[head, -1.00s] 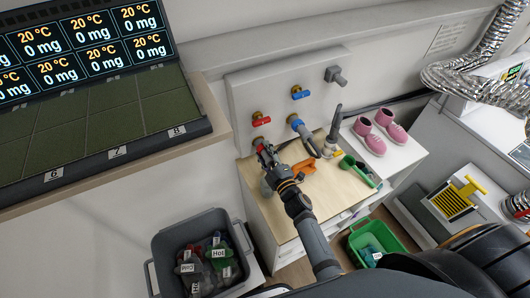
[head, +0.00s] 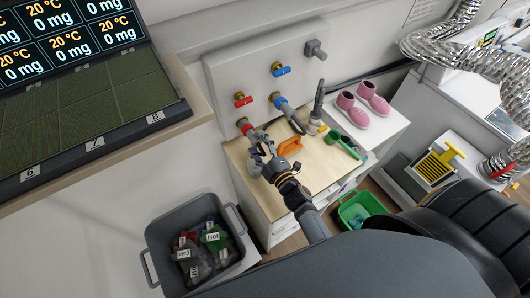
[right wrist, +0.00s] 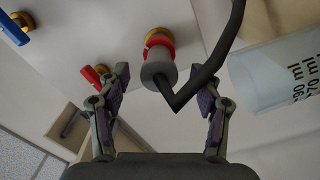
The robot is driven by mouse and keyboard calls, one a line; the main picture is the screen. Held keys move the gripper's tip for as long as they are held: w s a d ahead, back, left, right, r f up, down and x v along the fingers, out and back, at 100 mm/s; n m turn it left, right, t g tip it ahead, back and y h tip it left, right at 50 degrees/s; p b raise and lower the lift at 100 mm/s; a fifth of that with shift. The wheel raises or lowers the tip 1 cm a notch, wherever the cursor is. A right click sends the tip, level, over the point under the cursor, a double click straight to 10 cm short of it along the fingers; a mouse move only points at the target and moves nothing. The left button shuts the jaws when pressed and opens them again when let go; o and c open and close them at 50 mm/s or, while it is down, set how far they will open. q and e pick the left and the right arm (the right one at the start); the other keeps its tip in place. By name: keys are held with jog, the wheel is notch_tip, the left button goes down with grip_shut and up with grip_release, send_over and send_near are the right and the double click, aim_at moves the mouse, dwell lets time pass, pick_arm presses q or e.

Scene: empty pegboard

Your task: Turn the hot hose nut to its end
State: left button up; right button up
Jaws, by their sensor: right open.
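The hot hose nut (head: 247,129) is red and sits on a brass outlet on the wall panel, below the red valve handle (head: 244,99). In the right wrist view the red nut (right wrist: 163,49) shows at upper middle, with a grey collar (right wrist: 158,70) and a dark bent hose (right wrist: 205,75) running from it. My right gripper (head: 258,155) is in front of and below the nut in the head view. My left gripper is out of view.
A blue hose nut (head: 280,103) and blue valve handle (head: 283,71) are to the right on the panel. An orange tool (head: 290,145), a green-handled brush (head: 346,146) and a clear graduated vessel (right wrist: 280,75) stand near. A grey bin (head: 160,238) is below left.

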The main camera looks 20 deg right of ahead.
jog(key=s+d, duration=0.1)
jog(key=s, duration=0.5)
jog(key=shift+s, duration=0.15)
jog(key=shift+d, duration=0.1)
